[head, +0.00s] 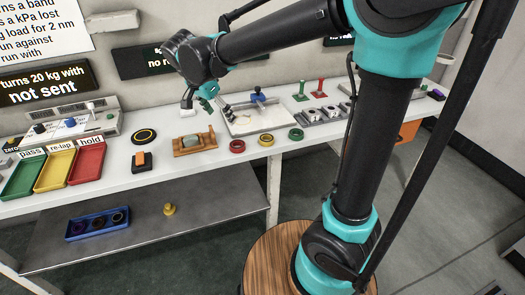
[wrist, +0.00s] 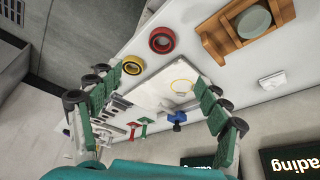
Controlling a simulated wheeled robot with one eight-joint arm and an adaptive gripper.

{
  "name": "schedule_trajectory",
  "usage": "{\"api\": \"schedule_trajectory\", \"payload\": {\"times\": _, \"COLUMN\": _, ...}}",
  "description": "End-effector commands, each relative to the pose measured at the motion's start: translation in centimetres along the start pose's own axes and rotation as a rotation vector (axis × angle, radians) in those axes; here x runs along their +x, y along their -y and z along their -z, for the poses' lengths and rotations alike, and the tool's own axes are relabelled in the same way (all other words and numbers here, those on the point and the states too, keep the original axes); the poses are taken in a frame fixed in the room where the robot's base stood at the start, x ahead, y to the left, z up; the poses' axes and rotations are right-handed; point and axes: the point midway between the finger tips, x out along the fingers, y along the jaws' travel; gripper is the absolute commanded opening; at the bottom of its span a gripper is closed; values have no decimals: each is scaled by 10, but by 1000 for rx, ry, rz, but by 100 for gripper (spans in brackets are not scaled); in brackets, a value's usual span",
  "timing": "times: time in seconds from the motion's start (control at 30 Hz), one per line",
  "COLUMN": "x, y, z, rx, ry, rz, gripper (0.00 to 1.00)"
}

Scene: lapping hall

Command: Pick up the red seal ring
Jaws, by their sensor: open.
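The red seal ring (head: 237,146) lies flat on the white bench near its front edge, left of a yellow ring (head: 266,140) and a green ring (head: 296,134). In the wrist view the red ring (wrist: 162,40) is at the top middle, with the yellow ring (wrist: 132,65) just to its lower left. My gripper (head: 207,98) is above the bench, behind and left of the red ring in the head view. In the wrist view its green-padded fingers (wrist: 155,108) are spread wide with nothing between them.
A wooden holder (head: 194,143) with a grey-green disc stands left of the red ring. A white plate (head: 252,119) with a blue clamp lies behind the rings. Green, yellow and red trays (head: 85,163) sit at far left. A lower shelf (head: 150,222) holds a blue tray.

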Motion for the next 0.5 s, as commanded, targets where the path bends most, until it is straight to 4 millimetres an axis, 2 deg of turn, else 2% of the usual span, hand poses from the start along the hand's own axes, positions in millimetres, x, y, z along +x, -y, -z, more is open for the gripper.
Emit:
{"api": "schedule_trajectory", "payload": {"times": 0.17, "x": 14, "y": 2, "z": -4, "rx": -11, "ry": -5, "rz": 4, "gripper": 77}}
{"api": "schedule_trajectory", "payload": {"times": 0.5, "x": 81, "y": 2, "z": -2, "rx": -7, "ry": -4, "rz": 3, "gripper": 77}}
